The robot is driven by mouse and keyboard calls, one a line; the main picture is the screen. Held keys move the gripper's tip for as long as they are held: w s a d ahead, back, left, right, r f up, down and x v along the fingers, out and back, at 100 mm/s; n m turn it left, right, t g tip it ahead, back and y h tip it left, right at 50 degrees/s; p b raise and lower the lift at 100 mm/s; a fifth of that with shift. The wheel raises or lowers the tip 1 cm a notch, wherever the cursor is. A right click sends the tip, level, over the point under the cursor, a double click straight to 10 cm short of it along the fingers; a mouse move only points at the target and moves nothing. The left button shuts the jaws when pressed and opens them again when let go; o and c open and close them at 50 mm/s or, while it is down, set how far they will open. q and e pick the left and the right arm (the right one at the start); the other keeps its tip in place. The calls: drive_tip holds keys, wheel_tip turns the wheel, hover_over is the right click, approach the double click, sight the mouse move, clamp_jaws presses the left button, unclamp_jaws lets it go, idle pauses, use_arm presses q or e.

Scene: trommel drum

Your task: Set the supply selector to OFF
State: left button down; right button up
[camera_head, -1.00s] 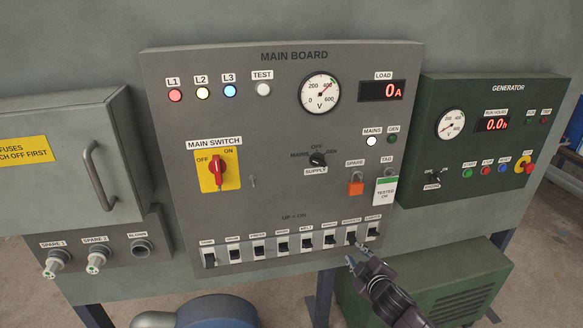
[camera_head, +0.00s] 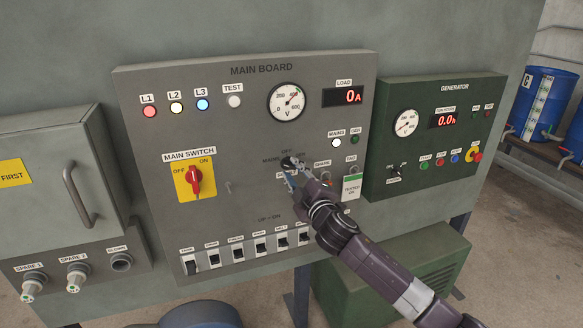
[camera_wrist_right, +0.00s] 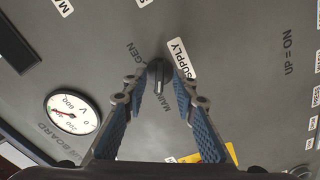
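The supply selector is a small black knob below the OFF label on the grey main board (camera_head: 150,110). In the wrist view the knob (camera_wrist_right: 158,75) has its white mark toward the MAINS label (camera_wrist_right: 165,101); GEN (camera_wrist_right: 140,53) and SUPPLY (camera_wrist_right: 181,58) show beside it, and OFF is hidden. My right gripper (camera_head: 290,168) is at the selector and covers most of it in the head view. In the wrist view its fingers (camera_wrist_right: 158,88) stand on either side of the knob, with narrow gaps; contact is unclear. My left gripper is not in view.
The red main switch (camera_head: 195,181) is left of the selector. A row of breakers (camera_head: 237,252) runs along the board's lower edge. A tag (camera_head: 352,187) hangs to the right of my gripper. The green generator panel (camera_head: 436,150) is further right.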

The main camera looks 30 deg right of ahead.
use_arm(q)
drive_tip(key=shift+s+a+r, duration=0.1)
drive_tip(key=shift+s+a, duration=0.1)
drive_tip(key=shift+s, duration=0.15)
use_arm(e)
drive_tip(key=shift+w+d, duration=0.2)
drive_tip(key=shift+w, duration=0.4)
clamp_jaws()
drive_tip(key=shift+f+m, duration=0.1)
drive_tip(key=shift+m, duration=0.3)
drive_tip(key=m, duration=0.4)
drive_tip(key=shift+a+p, duration=0.1)
drive_tip(key=shift+p, duration=0.2)
use_arm(q)
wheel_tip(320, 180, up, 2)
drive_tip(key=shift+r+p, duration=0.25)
drive_tip(key=shift+p, duration=0.75)
use_arm(e)
drive_tip(key=m, duration=0.7)
unclamp_jaws()
